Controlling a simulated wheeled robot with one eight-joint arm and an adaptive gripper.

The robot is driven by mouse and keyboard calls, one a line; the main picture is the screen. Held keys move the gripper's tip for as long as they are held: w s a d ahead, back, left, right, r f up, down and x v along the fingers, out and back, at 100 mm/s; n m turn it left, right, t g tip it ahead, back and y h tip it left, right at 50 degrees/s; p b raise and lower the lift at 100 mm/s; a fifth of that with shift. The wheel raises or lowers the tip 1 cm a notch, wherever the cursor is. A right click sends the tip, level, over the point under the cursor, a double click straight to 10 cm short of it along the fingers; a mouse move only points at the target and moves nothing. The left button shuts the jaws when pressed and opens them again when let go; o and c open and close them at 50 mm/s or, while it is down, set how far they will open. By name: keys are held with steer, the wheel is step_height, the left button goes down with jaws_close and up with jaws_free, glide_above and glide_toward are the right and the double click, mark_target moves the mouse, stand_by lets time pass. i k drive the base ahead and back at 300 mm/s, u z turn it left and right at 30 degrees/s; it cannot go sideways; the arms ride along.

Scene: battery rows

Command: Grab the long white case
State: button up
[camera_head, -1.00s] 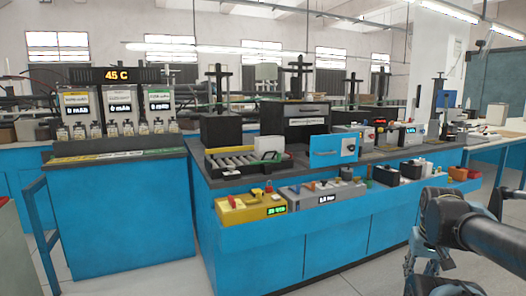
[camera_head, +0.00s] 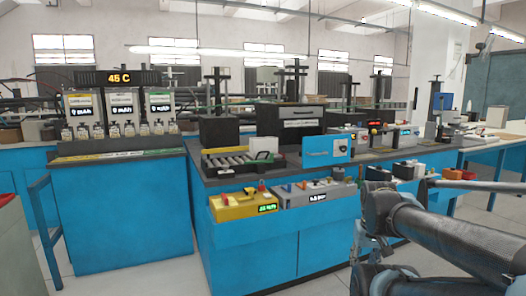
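A long pale grey-white case (camera_head: 314,194) with a small display on its front and several posts or knobs on top sits on the front ledge of the blue bench, just right of a yellow case (camera_head: 243,205). It is the closest match to the long white case. My gripper (camera_head: 366,246) is low at the right of the picture, at the end of my dark arm, in front of the blue bench and apart from the case. Its fingers are small and dark, so I cannot tell whether they are open.
The blue bench (camera_head: 270,248) carries a roller tray (camera_head: 238,160), a white box (camera_head: 264,146), a blue panel (camera_head: 327,149) and several instruments. Dark and orange boxes (camera_head: 404,170) stand further right on the ledge. A blue rail frame (camera_head: 43,215) stands at left. Grey floor lies in front.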

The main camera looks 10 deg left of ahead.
mark_target(256, 145)
steer(key=u, duration=0.05)
steer(key=i, duration=1)
steer(key=z, duration=0.05)
